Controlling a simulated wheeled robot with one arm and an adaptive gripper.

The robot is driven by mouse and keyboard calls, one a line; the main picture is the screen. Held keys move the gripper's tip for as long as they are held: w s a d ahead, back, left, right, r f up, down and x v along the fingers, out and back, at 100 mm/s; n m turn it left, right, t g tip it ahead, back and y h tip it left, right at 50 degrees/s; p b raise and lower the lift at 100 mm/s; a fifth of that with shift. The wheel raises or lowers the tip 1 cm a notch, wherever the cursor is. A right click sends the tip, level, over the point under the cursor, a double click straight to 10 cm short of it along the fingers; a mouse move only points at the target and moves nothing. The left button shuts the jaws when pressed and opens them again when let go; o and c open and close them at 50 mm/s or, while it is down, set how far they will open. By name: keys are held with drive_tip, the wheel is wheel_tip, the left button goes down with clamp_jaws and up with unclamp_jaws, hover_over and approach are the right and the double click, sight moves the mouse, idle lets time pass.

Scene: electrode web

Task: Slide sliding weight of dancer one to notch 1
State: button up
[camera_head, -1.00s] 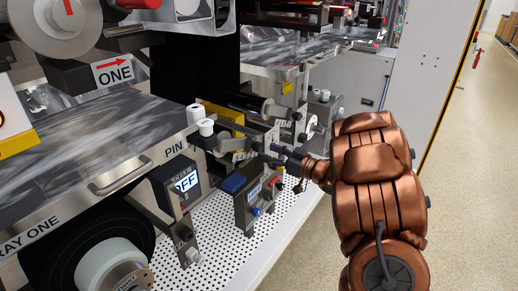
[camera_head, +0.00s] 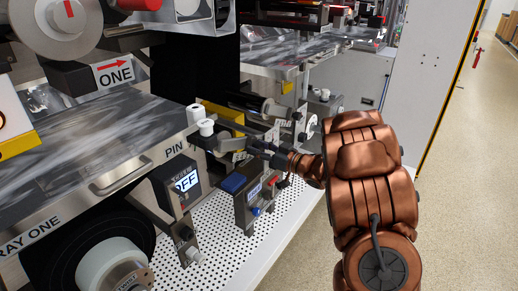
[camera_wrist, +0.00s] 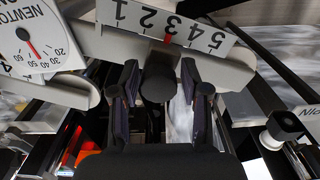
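The sliding weight (camera_wrist: 157,82) is a dark round-ended cylinder in the wrist view, below a grey beam (camera_wrist: 105,45) with a white scale numbered 1 to 5. A small red pointer (camera_wrist: 168,38) on the scale is beside the 3. My gripper (camera_wrist: 158,75) is open, with one finger on each side of the weight and a small gap on both sides. In the head view my gripper (camera_head: 262,147) reaches in at the dancer beam; the weight is too small and hidden to make out there.
A NEWTON dial (camera_wrist: 35,42) is left of the beam in the wrist view. In the head view a dark control box (camera_head: 248,197) with a blue top is just below my gripper. Open floor (camera_head: 470,190) is at the right.

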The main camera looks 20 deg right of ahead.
clamp_jaws()
drive_tip(key=shift+w+d+p, duration=0.3)
drive_tip(key=shift+d+p, duration=0.05)
drive_tip(key=shift+d, duration=0.15)
drive_tip(key=shift+w+d+f+p, duration=0.25)
drive_tip(key=shift+w+d+f, duration=0.1)
drive_tip(key=shift+d, duration=0.25)
drive_tip(key=shift+w+d+f+p, duration=0.25)
drive_tip(key=shift+w+d+p, duration=0.1)
drive_tip(key=shift+d, duration=0.25)
drive_tip(key=shift+w+d+f+p, duration=0.2)
drive_tip(key=shift+w+d+f, duration=0.15)
drive_tip(key=shift+d, duration=0.25)
drive_tip(key=shift+o, duration=1.2)
unclamp_jaws()
drive_tip(key=shift+o, duration=0.9)
drive_tip(key=shift+d, duration=0.15)
drive_tip(key=shift+o, duration=0.3)
